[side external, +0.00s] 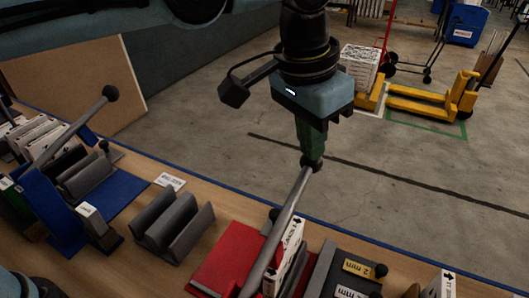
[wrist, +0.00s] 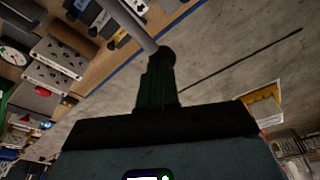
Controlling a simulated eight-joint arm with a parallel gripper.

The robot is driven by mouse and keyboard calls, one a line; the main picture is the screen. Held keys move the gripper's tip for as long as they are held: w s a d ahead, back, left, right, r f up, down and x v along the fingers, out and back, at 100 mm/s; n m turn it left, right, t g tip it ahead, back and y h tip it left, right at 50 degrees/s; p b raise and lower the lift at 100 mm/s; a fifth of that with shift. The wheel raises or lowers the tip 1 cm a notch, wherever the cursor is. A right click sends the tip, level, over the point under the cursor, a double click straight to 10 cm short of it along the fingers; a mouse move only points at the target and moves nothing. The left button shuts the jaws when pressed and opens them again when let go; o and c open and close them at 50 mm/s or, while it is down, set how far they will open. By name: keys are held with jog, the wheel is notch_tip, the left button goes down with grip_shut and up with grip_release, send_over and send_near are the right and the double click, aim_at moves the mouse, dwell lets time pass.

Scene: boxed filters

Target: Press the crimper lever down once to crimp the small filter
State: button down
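A long grey crimper lever (side external: 277,230) with a black knob at its upper end slants up from a red crimper base (side external: 228,258). My gripper (side external: 311,158) has green fingers that look closed together, pointing down at the knob. The fingertips overlap the knob in both views; I cannot tell whether they touch it. The wrist view shows the fingers (wrist: 157,85) just by the knob (wrist: 166,57), with the lever (wrist: 130,20) running to the upper left. A white boxed filter (side external: 292,248) stands beside the lever at the red base, partly hidden by it.
A second grey lever (side external: 68,133) with a black knob rises over a blue base (side external: 122,190) at left. A grey grooved holder (side external: 172,222) stands between the bases. A dark block with a "2 mm" label (side external: 358,268) is at right.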

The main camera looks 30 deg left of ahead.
jog(key=shift+f, duration=1.2)
notch_tip(320, 180, up, 10)
dwell(0.8)
